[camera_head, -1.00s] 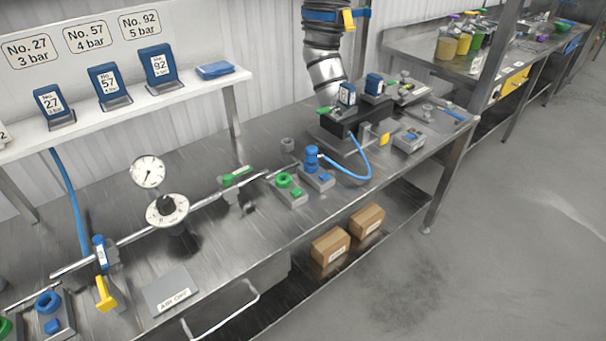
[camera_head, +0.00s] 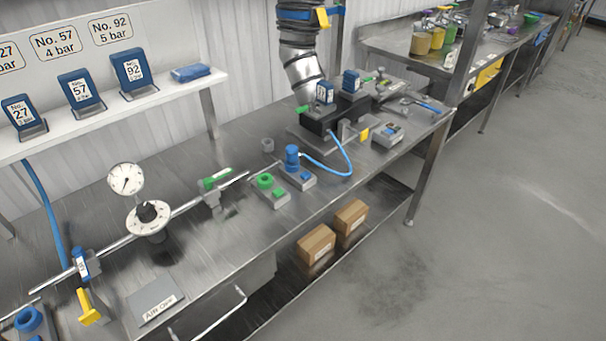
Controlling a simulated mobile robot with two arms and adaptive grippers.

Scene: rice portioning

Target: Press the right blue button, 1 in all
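The right blue button (camera_head: 306,177) sits on a small grey block on the steel bench, in front of a blue fitting (camera_head: 292,157) with a blue hose (camera_head: 341,172). It is small here, and I cannot tell whether it is pressed in. A second block with a green ring (camera_head: 265,181) and a green button (camera_head: 279,193) stands just left of it. Another blue ring (camera_head: 28,319) shows at the bottom left edge; its block is mostly cut off. Neither of my grippers is in view.
A gauge (camera_head: 126,180) and a dial (camera_head: 148,215) stand on the bench (camera_head: 225,242) beside a long pipe. A yellow-handled valve (camera_head: 88,307) is at left. A black device (camera_head: 335,117) stands behind the buttons. Cardboard boxes (camera_head: 316,244) lie below. The floor (camera_head: 480,250) at right is clear.

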